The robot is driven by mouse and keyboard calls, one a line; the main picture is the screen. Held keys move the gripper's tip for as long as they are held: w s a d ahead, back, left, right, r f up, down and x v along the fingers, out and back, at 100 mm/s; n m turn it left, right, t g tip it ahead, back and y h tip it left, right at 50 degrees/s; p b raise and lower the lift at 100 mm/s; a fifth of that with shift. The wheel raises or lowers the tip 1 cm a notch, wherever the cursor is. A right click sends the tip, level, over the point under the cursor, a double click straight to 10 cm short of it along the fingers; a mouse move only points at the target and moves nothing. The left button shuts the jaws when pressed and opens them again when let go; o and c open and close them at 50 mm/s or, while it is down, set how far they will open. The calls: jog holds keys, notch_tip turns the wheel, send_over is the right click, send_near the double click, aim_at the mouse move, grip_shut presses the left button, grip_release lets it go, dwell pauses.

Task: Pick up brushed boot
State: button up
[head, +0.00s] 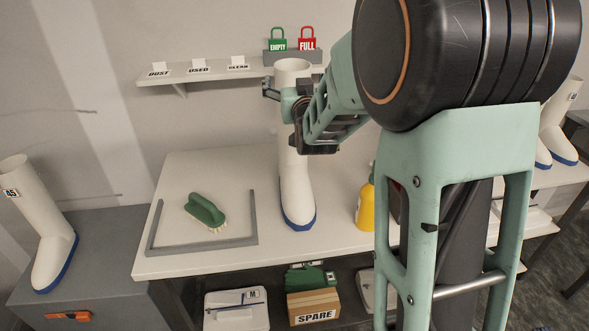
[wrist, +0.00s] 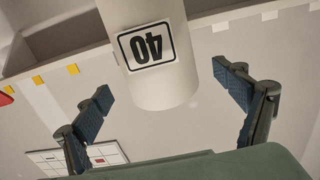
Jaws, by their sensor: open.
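A tall white boot with a blue sole (head: 296,190) stands upright on the white bench, its toe toward the front. In the wrist view its shaft (wrist: 165,85) fills the upper middle and carries a label reading 40, upside down there. My gripper (head: 284,106) is at the boot's upper shaft, partly hiding it in the head view. In the wrist view my gripper (wrist: 162,90) is open, one finger on each side of the shaft, with gaps visible on both sides. The shaft is not held.
A green brush (head: 205,211) lies inside a grey frame (head: 200,245) to the left. A yellow bottle (head: 365,205) stands right of the boot. A labelled shelf (head: 215,72) with green and red tags is behind. Other white boots stand left (head: 45,225) and far right (head: 553,130).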

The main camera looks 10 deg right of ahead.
jog(key=shift+s+r, duration=0.1)
jog(key=shift+s, duration=0.1)
jog(key=shift+c, duration=0.9)
jog(key=c, duration=2)
jog(key=shift+r, duration=0.25)
